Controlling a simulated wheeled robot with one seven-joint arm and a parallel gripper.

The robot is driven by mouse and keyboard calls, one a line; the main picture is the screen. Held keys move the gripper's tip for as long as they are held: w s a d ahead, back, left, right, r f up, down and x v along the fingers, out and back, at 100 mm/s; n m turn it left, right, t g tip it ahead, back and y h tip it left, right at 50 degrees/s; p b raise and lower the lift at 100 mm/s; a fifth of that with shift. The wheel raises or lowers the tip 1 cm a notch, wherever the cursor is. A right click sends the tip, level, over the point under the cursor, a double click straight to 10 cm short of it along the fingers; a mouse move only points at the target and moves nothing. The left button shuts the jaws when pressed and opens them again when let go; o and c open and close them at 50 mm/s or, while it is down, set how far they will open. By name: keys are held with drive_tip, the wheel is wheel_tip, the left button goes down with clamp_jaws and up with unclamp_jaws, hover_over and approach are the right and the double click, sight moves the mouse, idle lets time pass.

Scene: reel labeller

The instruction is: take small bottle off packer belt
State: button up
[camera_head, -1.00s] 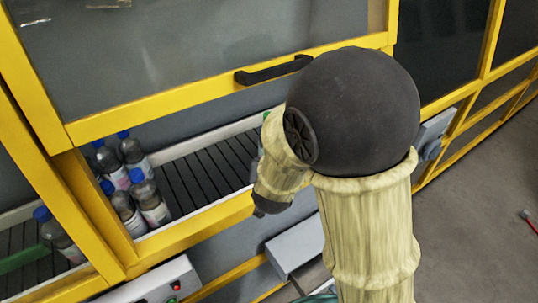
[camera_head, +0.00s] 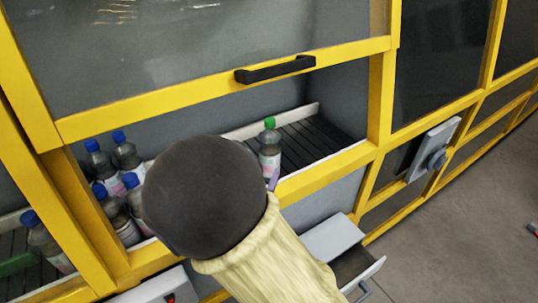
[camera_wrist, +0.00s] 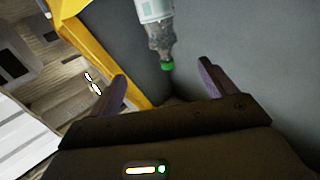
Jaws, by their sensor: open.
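A grey bottle with a green cap and a pale label (camera_head: 270,155) stands upright and alone on the dark slatted packer belt (camera_head: 318,143), behind the yellow frame. In the wrist view the same bottle (camera_wrist: 157,32) appears cap down at the top, between the lines of the two fingers but beyond their tips. My gripper (camera_wrist: 162,76) is open and empty. In the head view most of it is hidden behind my dark round arm joint; only a purplish finger bit shows beside the bottle's lower right.
Several blue-capped bottles (camera_head: 113,190) crowd the belt's left end. The yellow-framed hatch with a black handle (camera_head: 275,69) is raised above the opening. A yellow rail (camera_head: 325,172) runs along its front. A grey open drawer (camera_head: 345,246) juts out below. The belt right of the green-capped bottle is clear.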

sight(268, 144)
drive_tip(key=p+x, duration=0.2)
drive_tip(key=x, duration=0.9)
drive_tip(key=shift+w, duration=0.1)
drive_tip(key=p+x, duration=0.1)
drive_tip(key=x, duration=0.2)
drive_tip(key=p+x, duration=0.1)
drive_tip(key=shift+w+a+r+p, duration=0.1)
drive_tip(key=shift+w+r+p, duration=0.2)
drive_tip(key=shift+w, duration=0.1)
drive_tip(key=shift+w+f, duration=0.15)
drive_tip(key=shift+w, duration=0.1)
clamp_jaws()
